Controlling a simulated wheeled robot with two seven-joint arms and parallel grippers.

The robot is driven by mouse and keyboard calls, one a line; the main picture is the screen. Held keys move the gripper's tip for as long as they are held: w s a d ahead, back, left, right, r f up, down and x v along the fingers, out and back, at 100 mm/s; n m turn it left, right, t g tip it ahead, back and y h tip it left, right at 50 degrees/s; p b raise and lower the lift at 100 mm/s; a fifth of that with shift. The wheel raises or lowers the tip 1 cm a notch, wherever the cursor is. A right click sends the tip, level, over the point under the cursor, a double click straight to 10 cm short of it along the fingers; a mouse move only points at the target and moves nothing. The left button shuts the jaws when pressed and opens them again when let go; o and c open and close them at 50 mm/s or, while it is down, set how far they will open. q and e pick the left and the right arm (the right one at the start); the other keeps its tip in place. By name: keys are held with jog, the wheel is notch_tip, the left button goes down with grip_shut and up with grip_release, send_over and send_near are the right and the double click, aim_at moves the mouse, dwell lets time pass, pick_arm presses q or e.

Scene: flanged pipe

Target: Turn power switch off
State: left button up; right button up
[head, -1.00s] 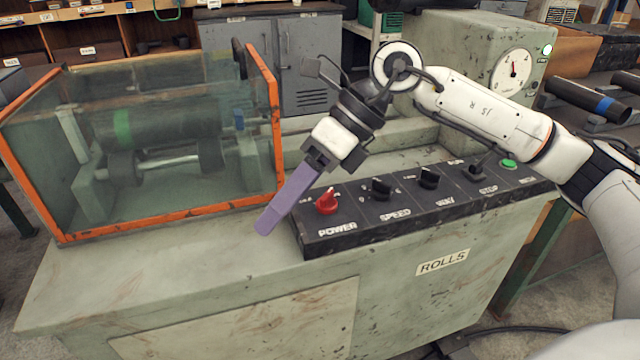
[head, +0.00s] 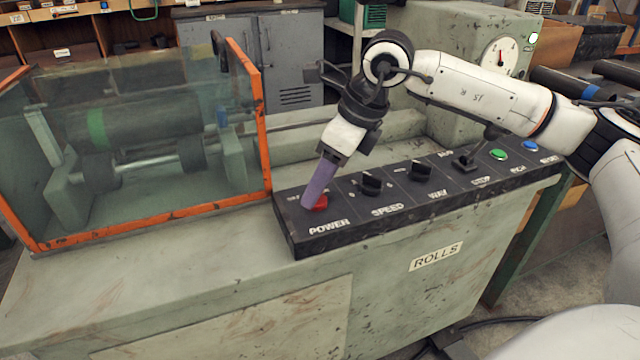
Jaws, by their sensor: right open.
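The red power switch (head: 321,203) sits at the left end of the black control panel (head: 345,238), above the word POWER. My right gripper (head: 312,203) is over it, with its purple fingers pointing down at the switch and hiding its left and upper part. The fingers overlap the red knob in the picture; I cannot tell whether they touch it. From this side the fingers line up as one, and nothing is seen held between them. The switch's pointing direction is hidden. My left gripper is not in view.
Black SPEED (head: 371,183) and WAY (head: 420,170) knobs stand right of the switch, then a lever (head: 466,160), a green button (head: 498,154) and a blue button (head: 529,146). An orange-framed glass guard (head: 262,120) rises close to the left.

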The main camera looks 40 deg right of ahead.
jog(key=shift+w+a+f, duration=0.1)
jog(key=shift+f, duration=0.3)
jog(key=c, duration=1.1)
